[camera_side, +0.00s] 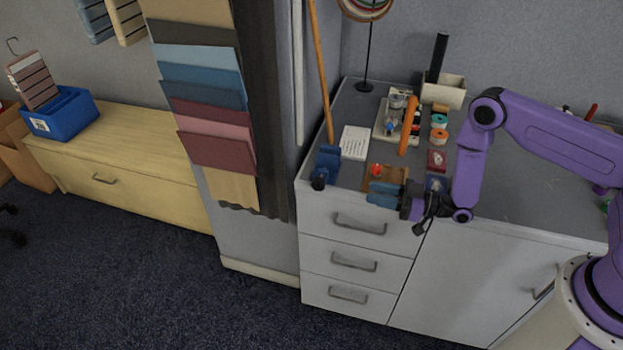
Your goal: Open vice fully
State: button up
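A small blue vice (327,160) stands at the front left corner of the grey cabinet top, with a dark round part at its front, low down. How far its jaws are apart is too small to tell. My gripper (372,192) has blue fingers and points left, toward the vice. It is at the cabinet's front edge, to the right of the vice and apart from it. The fingers look spread, with nothing seen between them.
A wooden board with a red item (377,170) lies just behind my gripper. A white card (354,142) lies behind the vice. A wooden pole (320,70) rises near the vice.

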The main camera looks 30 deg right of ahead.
aim_at(314, 180)
jog(key=x, duration=1.7)
jog(key=shift+w+a+f, duration=0.1)
jog(key=shift+a, duration=0.05)
grip_shut()
